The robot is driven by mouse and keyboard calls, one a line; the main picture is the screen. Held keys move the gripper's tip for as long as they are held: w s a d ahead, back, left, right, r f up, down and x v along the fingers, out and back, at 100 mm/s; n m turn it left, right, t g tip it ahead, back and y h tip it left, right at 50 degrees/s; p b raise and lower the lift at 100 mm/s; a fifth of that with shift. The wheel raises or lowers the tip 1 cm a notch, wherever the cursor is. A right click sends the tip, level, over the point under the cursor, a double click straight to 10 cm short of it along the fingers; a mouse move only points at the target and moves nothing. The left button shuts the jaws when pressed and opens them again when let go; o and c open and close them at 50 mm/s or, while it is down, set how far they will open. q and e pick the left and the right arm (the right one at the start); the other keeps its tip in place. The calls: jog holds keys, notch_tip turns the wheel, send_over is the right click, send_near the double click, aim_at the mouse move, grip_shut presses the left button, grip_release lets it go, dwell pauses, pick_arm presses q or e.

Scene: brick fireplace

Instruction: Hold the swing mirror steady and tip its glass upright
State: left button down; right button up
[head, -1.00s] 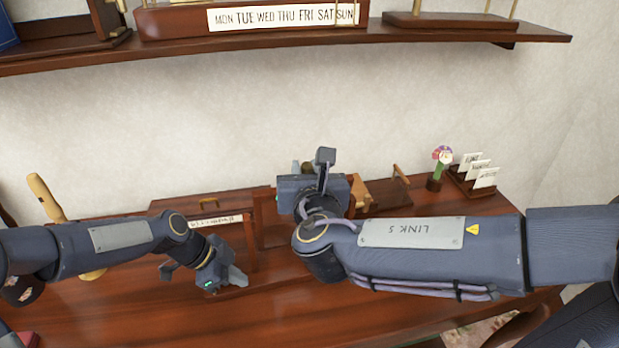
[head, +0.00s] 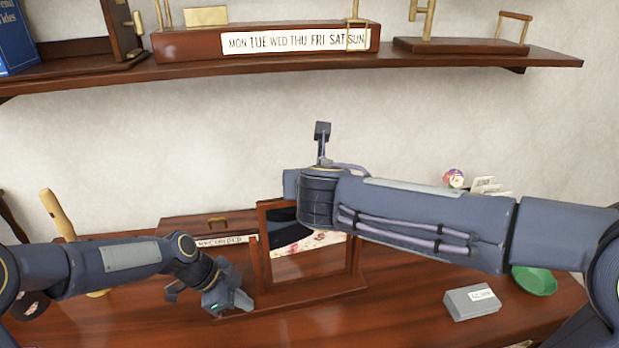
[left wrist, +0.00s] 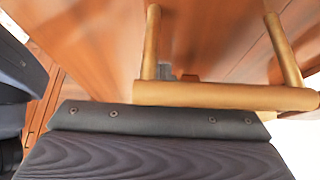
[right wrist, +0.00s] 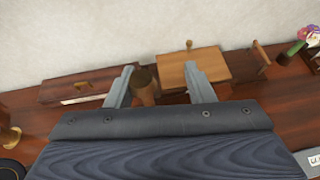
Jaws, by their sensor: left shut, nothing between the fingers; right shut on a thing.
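The swing mirror (head: 261,243) stands on the table in a reddish wooden frame. Its glass (head: 300,266) faces me and reflects floral cloth and a dark shape; its exact tilt is hard to judge. My left gripper (head: 240,305) is low at the mirror's left front, shut and empty. In the left wrist view a brass bar handle (left wrist: 225,96) crosses close in front of it, hiding most of the fingers. My right gripper (right wrist: 161,88) is at the mirror's top, mostly hidden by my arm in the head view. Its fingers are on either side of a brown wooden piece (right wrist: 146,86), seemingly the mirror's.
A long wooden box (right wrist: 75,88) lies behind the mirror on the left. A grey box (head: 471,301) and a green bowl (head: 534,280) are at right. A shelf (head: 450,58) hangs above.

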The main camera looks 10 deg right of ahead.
pick_arm(q)
jog(key=shift+a, duration=0.2)
pick_arm(e)
jog(key=shift+d, duration=0.25)
jog(key=shift+s+r, duration=0.15)
pick_arm(q)
jog(key=shift+d+r, duration=0.1)
jog(key=shift+d, duration=0.05)
pick_arm(e)
jog(key=v, duration=1.1)
jog(key=shift+s+a, duration=0.25)
jog(key=shift+a, duration=0.05)
pick_arm(q)
jog(key=shift+w+r, duration=0.1)
jog(key=shift+r, duration=0.05)
pick_arm(e)
jog(key=shift+r, duration=0.2)
pick_arm(q)
jog(key=shift+r+p, duration=1.6)
jog(key=shift+r, duration=1.3)
pick_arm(e)
notch_tip(320, 180, up, 3)
jog(key=shift+f, duration=0.1)
